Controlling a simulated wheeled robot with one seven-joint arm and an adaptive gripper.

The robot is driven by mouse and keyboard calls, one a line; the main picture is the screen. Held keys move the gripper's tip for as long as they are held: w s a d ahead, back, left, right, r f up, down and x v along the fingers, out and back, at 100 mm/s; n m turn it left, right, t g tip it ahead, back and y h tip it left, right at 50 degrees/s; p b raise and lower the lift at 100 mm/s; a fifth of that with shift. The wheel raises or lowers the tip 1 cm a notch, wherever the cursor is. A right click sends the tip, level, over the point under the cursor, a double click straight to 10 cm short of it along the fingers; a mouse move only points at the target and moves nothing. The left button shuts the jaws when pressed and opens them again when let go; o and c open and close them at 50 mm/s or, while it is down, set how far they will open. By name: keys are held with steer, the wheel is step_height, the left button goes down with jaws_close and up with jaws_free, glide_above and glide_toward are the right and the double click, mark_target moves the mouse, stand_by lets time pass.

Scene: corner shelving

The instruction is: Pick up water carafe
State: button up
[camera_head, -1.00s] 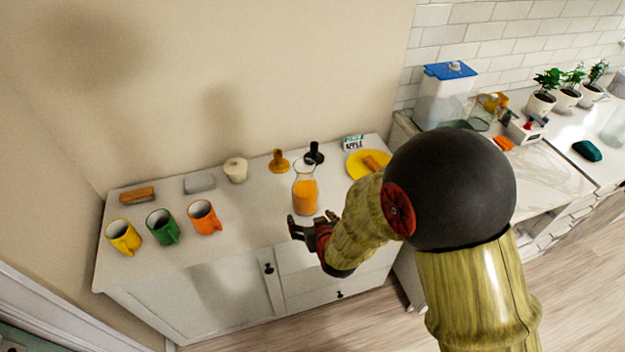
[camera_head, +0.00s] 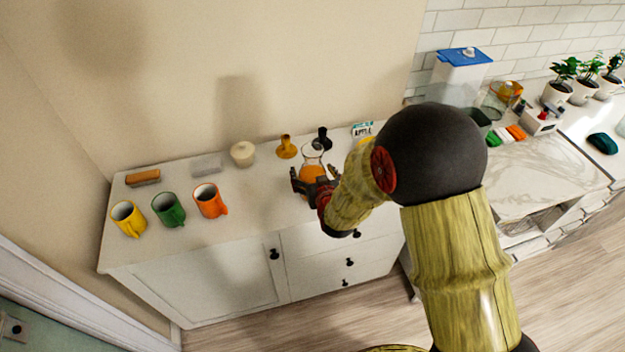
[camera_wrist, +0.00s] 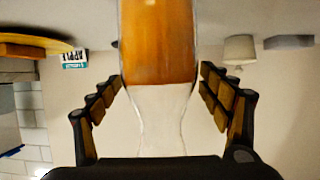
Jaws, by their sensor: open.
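The water carafe (camera_head: 313,166) is a clear glass vessel holding orange liquid, standing upright on the white cabinet top. My gripper (camera_head: 316,184) is at the carafe, with its fingers spread and partly covering its lower part in the head view. In the wrist view, which appears upside down, the carafe (camera_wrist: 158,60) fills the middle. My gripper (camera_wrist: 160,95) shows there as two padded fingers, one on each side of the carafe. Gaps show between the fingers and the glass. The carafe's base lies outside the wrist view.
Orange (camera_head: 209,201), green (camera_head: 168,210) and yellow (camera_head: 129,219) mugs stand to the left. A cream jar (camera_head: 243,154), a yellow-brown holder (camera_head: 286,147) and a black holder (camera_head: 322,139) stand behind. A small APPLE box (camera_head: 362,130) is behind right. Free surface lies left of the carafe.

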steer(key=shift+c, duration=1.3)
jaws_close()
steer(key=shift+w+r, duration=0.15)
